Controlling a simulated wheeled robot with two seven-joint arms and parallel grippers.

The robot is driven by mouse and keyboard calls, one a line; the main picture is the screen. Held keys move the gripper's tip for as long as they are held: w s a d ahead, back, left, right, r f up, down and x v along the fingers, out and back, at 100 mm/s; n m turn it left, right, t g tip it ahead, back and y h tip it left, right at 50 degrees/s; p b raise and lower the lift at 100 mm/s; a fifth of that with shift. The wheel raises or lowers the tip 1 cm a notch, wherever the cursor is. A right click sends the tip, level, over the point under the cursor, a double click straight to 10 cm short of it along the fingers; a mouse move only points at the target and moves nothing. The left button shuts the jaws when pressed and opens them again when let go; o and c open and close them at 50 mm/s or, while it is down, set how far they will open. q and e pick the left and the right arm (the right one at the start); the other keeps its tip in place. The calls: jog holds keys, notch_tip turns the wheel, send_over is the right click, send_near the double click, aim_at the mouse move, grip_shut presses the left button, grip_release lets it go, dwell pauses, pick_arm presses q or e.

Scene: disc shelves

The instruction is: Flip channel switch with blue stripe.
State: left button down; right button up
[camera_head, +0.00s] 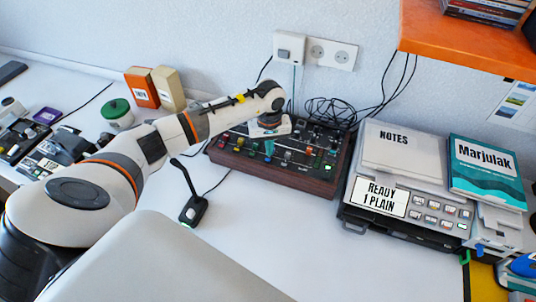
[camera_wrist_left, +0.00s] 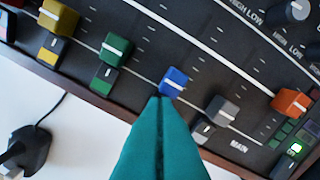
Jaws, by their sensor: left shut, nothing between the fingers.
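The mixer (camera_head: 290,180), dark with a wooden edge, stands against the wall in the head view. In the left wrist view its panel carries a yellow cap (camera_wrist_left: 58,17), a green cap (camera_wrist_left: 116,47), a blue cap (camera_wrist_left: 173,81), a grey cap (camera_wrist_left: 222,110) and an orange cap (camera_wrist_left: 290,102). My left gripper (camera_wrist_left: 160,98) has teal fingers, shut and empty, with tips right beside the blue cap. Contact is unclear. Any switch by the blue cap is hidden behind the fingers. My right gripper is out of view.
A small desk microphone (camera_head: 194,208) stands left of the mixer. A grey device with a keypad (camera_head: 420,222) and papers stands right of it. An orange shelf (camera_head: 450,45) overhangs at upper right. Black cables (camera_head: 330,110) lie behind the mixer.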

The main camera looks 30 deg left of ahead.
pick_arm(q)
jog(key=shift+s+f, duration=0.1)
jog(key=shift+f, duration=0.05)
jog(key=shift+r+p, duration=0.4)
jog(key=shift+r, duration=0.4)
notch_tip(320, 180, up, 5)
jog(key=shift+r+p, duration=0.2)
jog(key=shift+p, duration=1.05)
